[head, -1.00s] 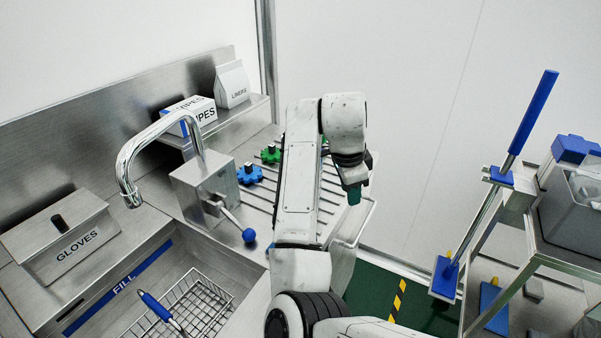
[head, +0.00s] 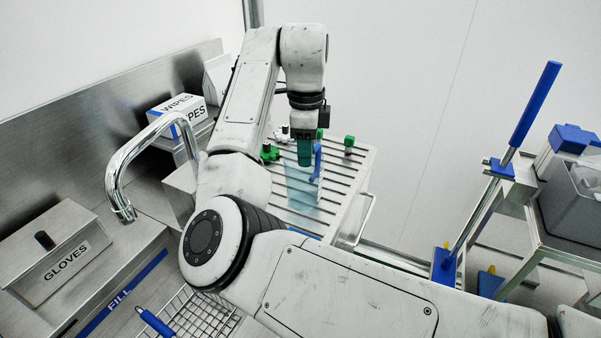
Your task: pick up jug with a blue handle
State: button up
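The jug (head: 298,188) is clear and bluish, and stands on the slatted drain rack in the head view. Its blue handle (head: 317,162) rises upright on its right side. My gripper (head: 305,162) points down with teal fingers at the jug's top, just left of the handle in the picture. The fingers look close together, but the gap between them is hidden, so I cannot tell whether they touch the jug. My arm covers the area left of the jug.
Green-knobbed parts (head: 348,141) stand on the rack (head: 358,167) behind and beside the jug. A curved faucet (head: 113,185) and a gloves box (head: 50,255) are at the left. A trolley (head: 520,215) with a blue-handled tool stands at the right.

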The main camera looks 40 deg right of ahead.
send_over(300, 198)
jog(key=f, duration=0.4)
jog(key=shift+d+f, duration=0.2)
jog(key=shift+f, duration=0.1)
jog(key=shift+a+f+p, duration=0.2)
jog(key=shift+f+p, duration=0.3)
jog(key=shift+f, duration=2.5)
grip_shut()
